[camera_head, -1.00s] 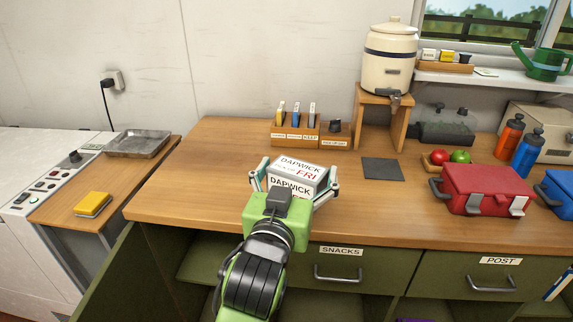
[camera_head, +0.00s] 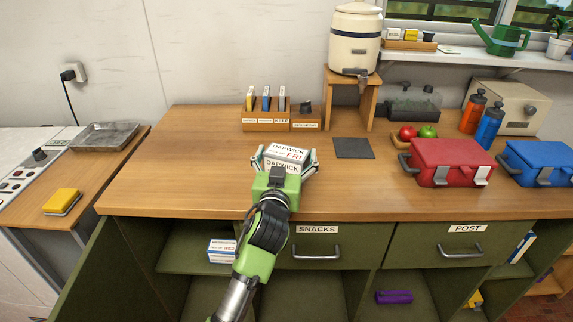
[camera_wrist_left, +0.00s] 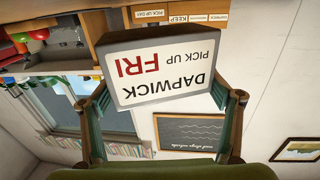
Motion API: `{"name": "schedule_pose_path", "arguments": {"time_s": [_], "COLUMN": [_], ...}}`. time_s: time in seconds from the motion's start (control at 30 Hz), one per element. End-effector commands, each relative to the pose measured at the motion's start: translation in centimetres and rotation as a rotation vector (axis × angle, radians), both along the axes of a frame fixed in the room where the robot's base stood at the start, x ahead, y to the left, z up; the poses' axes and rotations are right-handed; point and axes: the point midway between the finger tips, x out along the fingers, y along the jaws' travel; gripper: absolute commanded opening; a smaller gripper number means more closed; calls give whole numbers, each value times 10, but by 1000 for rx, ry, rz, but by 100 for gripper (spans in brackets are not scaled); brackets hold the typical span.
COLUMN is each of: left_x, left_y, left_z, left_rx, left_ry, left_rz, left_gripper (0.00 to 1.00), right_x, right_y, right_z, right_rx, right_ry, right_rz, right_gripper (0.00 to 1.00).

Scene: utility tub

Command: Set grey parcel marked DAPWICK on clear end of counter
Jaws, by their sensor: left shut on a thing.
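The grey parcel (camera_head: 285,154) has white labels reading DAPWICK and FRI in red. My left gripper (camera_head: 284,161) is shut on it, one finger on each side. The left wrist view shows the labelled face of the parcel (camera_wrist_left: 162,68) upside down between the fingers. My right gripper is not in view.
A wooden rack (camera_head: 268,122) stands behind the parcel, with a dark mat (camera_head: 353,147) to its right. A red case (camera_head: 447,165) and blue case (camera_head: 540,165) fill the right side. A drinks urn (camera_head: 355,40) is at the back. The counter's left part is clear.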

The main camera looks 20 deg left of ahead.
Motion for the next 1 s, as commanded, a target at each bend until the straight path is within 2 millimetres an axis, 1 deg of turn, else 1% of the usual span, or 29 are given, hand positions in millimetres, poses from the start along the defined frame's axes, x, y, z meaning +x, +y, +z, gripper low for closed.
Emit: {"name": "schedule_pose_path", "arguments": {"time_s": [0.03,0.17,0.43,0.57,0.6,0.63,0.9,1.0], "left_x": [-1,-1,-2,-2,-2,-2,-2,-2], "left_y": [0,0,0,-1,0,0,-1,0], "left_z": [-11,-25,-26,-31,-30,-30,-30,-25], "left_rx": [3,2,1,1,1,1,2,2], "left_ry": [6,3,1,1,3,3,3,3], "left_rz": [0,-1,-1,-1,-1,-1,-1,-1], "left_gripper": [46,46,46,46,93,100,100,100], "right_x": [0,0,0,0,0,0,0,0], "right_y": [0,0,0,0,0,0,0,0], "right_z": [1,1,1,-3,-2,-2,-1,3], "right_rx": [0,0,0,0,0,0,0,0], "right_ry": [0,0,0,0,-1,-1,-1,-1], "right_rz": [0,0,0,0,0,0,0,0], "right_gripper": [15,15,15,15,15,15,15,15]}}
